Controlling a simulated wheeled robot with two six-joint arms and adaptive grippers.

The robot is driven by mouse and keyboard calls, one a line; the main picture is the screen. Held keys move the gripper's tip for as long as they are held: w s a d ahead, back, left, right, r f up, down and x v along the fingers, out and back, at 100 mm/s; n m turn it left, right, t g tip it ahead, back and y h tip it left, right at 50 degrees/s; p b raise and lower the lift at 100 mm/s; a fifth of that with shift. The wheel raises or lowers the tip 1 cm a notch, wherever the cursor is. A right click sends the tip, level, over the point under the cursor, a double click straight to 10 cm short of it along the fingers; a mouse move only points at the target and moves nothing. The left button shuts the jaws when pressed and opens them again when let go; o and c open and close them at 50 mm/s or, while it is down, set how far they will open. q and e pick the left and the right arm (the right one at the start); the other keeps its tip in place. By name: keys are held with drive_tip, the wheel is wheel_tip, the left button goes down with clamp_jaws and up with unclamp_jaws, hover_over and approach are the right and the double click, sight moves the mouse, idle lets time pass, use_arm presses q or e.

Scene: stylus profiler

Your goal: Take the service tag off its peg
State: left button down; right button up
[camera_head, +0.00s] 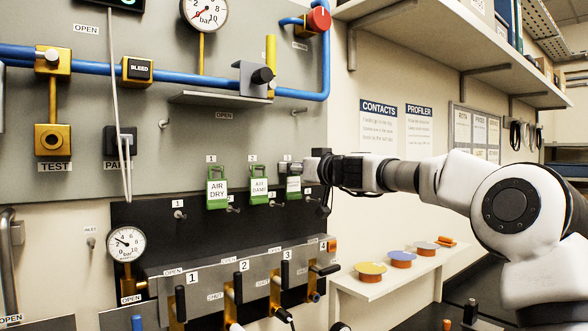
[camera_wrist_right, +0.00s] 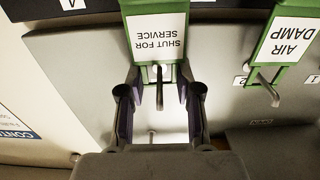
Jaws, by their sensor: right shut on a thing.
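The service tag (camera_head: 293,188) is a green frame with a white label, third from the left in the row of tags on the board. In the right wrist view the tag (camera_wrist_right: 157,38) appears upside down and reads "SHUT FOR SERVICE". Its metal peg (camera_wrist_right: 159,92) sticks out at the tag's top end, and the tag appears to be around it. My right gripper (camera_head: 290,168) is shut on the top of the tag. In the wrist view its two fingers (camera_wrist_right: 158,78) flank that end, with the peg between them. My left gripper is not in view.
Green "AIR DRY" (camera_head: 217,188) and "AIR DAMP" (camera_head: 259,185) tags hang to the left, the latter close by. Numbered valve levers (camera_head: 238,285) stand below. A white shelf (camera_head: 400,280) with coloured discs is at the lower right. A wall shelf (camera_head: 450,50) is above my arm.

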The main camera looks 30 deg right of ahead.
drive_tip(key=o, duration=0.3)
drive_tip(key=shift+f, duration=0.1)
clamp_jaws()
drive_tip(key=shift+s, duration=0.1)
drive_tip(key=shift+d+r, duration=0.15)
drive_tip(key=shift+r, duration=0.3)
drive_tip(key=shift+s+r, duration=0.1)
drive_tip(key=shift+s, duration=0.05)
drive_tip(key=o, duration=0.9)
unclamp_jaws()
